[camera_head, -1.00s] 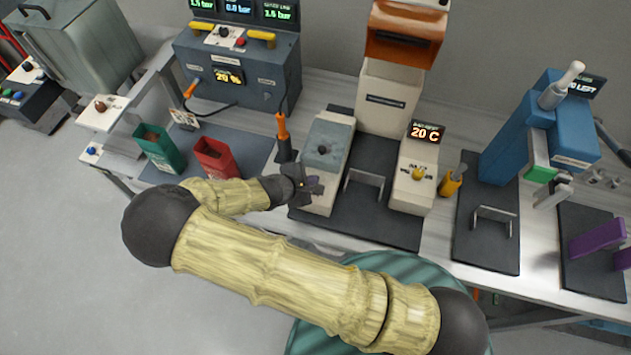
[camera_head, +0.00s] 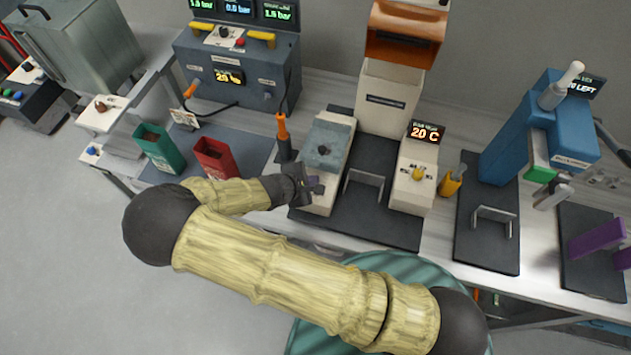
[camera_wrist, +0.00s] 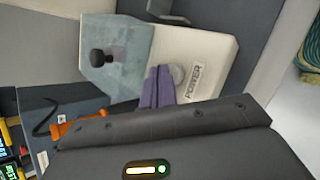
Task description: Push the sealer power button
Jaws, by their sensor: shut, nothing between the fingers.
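The power button (camera_wrist: 178,74) is a round grey disc beside the word POWER on the front part of a cream box with a grey-blue top plate. That box (camera_head: 325,195) also shows in the head view, where the button itself is hidden by my gripper. My gripper (camera_head: 317,184) is at the box's front end. Its purple fingers (camera_wrist: 157,88) are shut and empty. In the wrist view the fingertips are right beside the button's edge; I cannot tell whether they touch it.
A black knob (camera_wrist: 102,56) stands on the top plate. To the right of the box are a dark mat with a metal handle (camera_head: 364,182) and a cream unit (camera_head: 414,175) reading 20 C. An orange-handled tool (camera_head: 282,130) and a red bin (camera_head: 214,158) stand to the left.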

